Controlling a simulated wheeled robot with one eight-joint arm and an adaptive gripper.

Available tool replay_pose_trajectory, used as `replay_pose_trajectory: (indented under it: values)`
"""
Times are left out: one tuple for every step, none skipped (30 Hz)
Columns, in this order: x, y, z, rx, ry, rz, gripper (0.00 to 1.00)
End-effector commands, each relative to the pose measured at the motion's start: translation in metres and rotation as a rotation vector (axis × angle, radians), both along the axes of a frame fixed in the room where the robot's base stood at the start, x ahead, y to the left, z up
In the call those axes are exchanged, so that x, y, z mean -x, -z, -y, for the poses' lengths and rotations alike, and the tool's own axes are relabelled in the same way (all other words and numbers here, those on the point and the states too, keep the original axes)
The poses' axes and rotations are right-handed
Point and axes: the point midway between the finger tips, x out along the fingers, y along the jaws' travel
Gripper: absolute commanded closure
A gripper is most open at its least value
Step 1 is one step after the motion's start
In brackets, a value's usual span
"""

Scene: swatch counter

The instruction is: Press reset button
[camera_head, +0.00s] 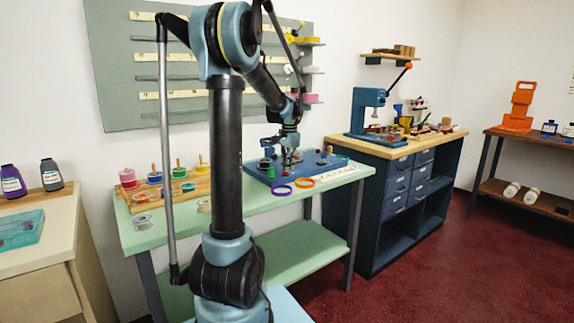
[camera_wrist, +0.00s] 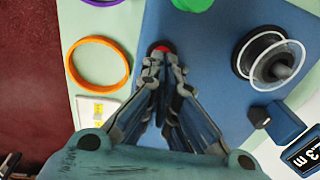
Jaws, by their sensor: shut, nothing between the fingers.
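A red button (camera_wrist: 161,47) shows in the wrist view on the blue panel (camera_wrist: 210,105), just past my fingertips and partly hidden by them. My gripper (camera_wrist: 158,62) is shut and empty, with its tips at the near edge of the button. I cannot tell whether they touch it.
Several coloured spools stand on a wooden rack (camera_head: 178,190) at the left.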

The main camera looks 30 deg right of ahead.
Motion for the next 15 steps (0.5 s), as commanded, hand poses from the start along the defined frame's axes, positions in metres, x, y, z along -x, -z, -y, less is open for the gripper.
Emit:
replay_pose_trajectory:
  values:
    - [0.0, 0.0, 0.0, 0.0, 0.0, 0.0, 1.0]
    - [0.0, 0.0, 0.0, 0.0, 0.0, 0.0, 1.0]
    - [0.0, 0.0, 0.0, 0.0, 0.001, 0.0, 1.0]
    - [0.0, 0.0, 0.0, 0.0, 0.001, 0.0, 1.0]
    - [0.0, 0.0, 0.001, 0.0, 0.001, 0.0, 1.0]
    - [0.0, 0.0, 0.001, 0.0, 0.001, 0.0, 1.0]
    - [0.0, 0.001, 0.001, 0.0, 0.001, 0.0, 1.0]
    - [0.0, 0.003, 0.001, 0.0, 0.001, 0.0, 1.0]
    - [0.0, 0.006, 0.001, 0.0, 0.001, 0.0, 1.0]
    - [0.0, 0.008, 0.001, 0.0, 0.001, 0.0, 1.0]
    - [0.0, 0.011, 0.001, 0.0, 0.001, 0.0, 1.0]
    - [0.0, 0.015, 0.001, 0.0, 0.002, 0.0, 1.0]
    - [0.0, 0.017, 0.001, 0.0, 0.002, 0.0, 1.0]
    - [0.0, 0.019, 0.001, 0.0, 0.002, 0.0, 1.0]
    - [0.0, 0.021, 0.001, 0.0, 0.002, 0.0, 1.0]
